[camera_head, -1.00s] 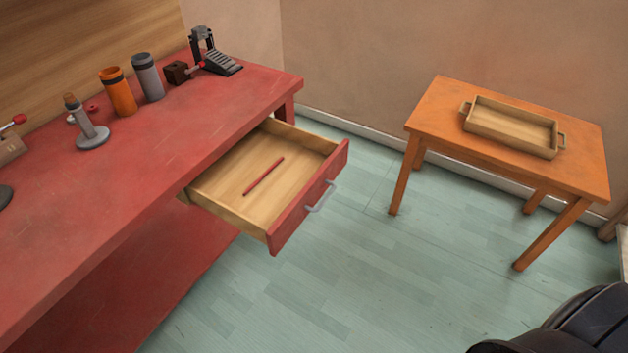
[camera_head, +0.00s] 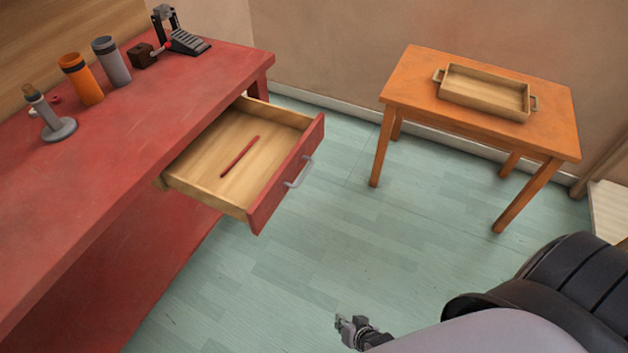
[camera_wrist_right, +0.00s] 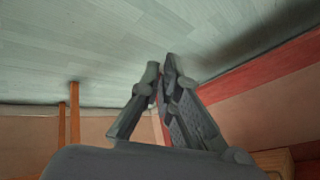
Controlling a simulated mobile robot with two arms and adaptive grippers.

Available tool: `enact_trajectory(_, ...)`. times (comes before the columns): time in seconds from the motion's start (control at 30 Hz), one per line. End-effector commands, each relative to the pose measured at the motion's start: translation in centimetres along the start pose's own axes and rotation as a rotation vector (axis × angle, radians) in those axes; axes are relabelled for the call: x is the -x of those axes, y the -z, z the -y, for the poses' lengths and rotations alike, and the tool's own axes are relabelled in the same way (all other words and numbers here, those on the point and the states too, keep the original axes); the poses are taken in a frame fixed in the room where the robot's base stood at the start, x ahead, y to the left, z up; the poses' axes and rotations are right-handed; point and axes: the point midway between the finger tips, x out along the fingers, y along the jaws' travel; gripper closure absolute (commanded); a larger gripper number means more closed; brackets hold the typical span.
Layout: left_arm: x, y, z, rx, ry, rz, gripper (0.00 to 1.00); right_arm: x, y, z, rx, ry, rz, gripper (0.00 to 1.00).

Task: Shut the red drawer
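The red drawer (camera_head: 285,180) is pulled well out of the red workbench (camera_head: 120,140). Its front is red with a grey bar handle (camera_head: 299,172), and its inside is pale wood. A thin red stick (camera_head: 240,156) lies in it. My right gripper (camera_head: 346,327) is low at the bottom of the head view, apart from the drawer, over the floor in front of it. In the right wrist view its fingers (camera_wrist_right: 163,72) meet at the tips with nothing between them. My left gripper is not in view.
An orange table (camera_head: 410,90) with a wooden tray (camera_head: 485,101) stands at the right. On the bench are an orange cylinder (camera_head: 82,82), a grey cylinder (camera_head: 111,65), a grey stand (camera_head: 58,130) and a black pedal (camera_head: 184,42). The floor before the drawer is clear.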

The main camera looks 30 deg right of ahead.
Motion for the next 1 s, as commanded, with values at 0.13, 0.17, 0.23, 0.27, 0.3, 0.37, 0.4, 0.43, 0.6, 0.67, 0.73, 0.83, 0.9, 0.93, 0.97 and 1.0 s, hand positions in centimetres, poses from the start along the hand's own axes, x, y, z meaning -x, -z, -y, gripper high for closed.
enact_trajectory(0.13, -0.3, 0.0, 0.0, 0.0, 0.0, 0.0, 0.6, 2.9, 11.7, 4.7, -0.346, 0.152, -0.258, 1.0)
enact_trajectory(0.17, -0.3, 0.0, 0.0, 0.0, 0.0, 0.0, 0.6, 3.9, 13.9, 5.4, -0.412, 0.188, -0.305, 1.0)
enact_trajectory(0.23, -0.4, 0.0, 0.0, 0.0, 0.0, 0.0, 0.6, 6.5, 18.8, 6.7, -0.556, 0.274, -0.404, 1.0)
enact_trajectory(0.27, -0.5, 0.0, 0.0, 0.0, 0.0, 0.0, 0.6, 7.8, 20.6, 7.2, -0.611, 0.313, -0.442, 1.0)
enact_trajectory(0.3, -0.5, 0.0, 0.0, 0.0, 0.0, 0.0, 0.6, 9.4, 22.9, 7.7, -0.679, 0.361, -0.486, 1.0)
enact_trajectory(0.37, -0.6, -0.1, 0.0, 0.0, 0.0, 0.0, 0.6, 11.6, 25.6, 8.3, -0.763, 0.428, -0.541, 1.0)
enact_trajectory(0.4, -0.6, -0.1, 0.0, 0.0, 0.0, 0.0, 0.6, 13.0, 27.1, 8.6, -0.809, 0.467, -0.57, 1.0)
enact_trajectory(0.43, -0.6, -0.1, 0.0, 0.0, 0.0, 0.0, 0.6, 13.8, 28.0, 8.8, -0.838, 0.493, -0.587, 1.0)
enact_trajectory(0.6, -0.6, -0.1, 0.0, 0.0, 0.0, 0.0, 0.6, 16.5, 30.7, 9.3, -0.923, 0.573, -0.637, 1.0)
enact_trajectory(0.67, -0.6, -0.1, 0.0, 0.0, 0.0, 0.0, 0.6, 16.5, 31.2, 9.4, -0.929, 0.579, -0.641, 1.0)
enact_trajectory(0.73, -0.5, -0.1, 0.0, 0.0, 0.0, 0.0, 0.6, 16.1, 31.7, 9.5, -0.929, 0.58, -0.642, 1.0)
enact_trajectory(0.83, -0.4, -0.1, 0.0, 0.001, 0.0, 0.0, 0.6, 15.0, 32.9, 9.8, -0.927, 0.58, -0.642, 1.0)
enact_trajectory(0.9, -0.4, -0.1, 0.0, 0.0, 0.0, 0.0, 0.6, 14.0, 33.9, 10.1, -0.926, 0.58, -0.642, 1.0)
enact_trajectory(0.93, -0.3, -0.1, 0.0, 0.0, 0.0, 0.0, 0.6, 13.6, 34.4, 10.2, -0.926, 0.579, -0.641, 1.0)
enact_trajectory(0.97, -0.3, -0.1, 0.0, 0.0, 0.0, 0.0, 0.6, 13.2, 34.9, 10.3, -0.926, 0.58, -0.642, 1.0)
enact_trajectory(1.0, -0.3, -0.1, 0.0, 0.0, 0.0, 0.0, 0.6, 12.5, 35.5, 10.5, -0.925, 0.58, -0.641, 1.0)
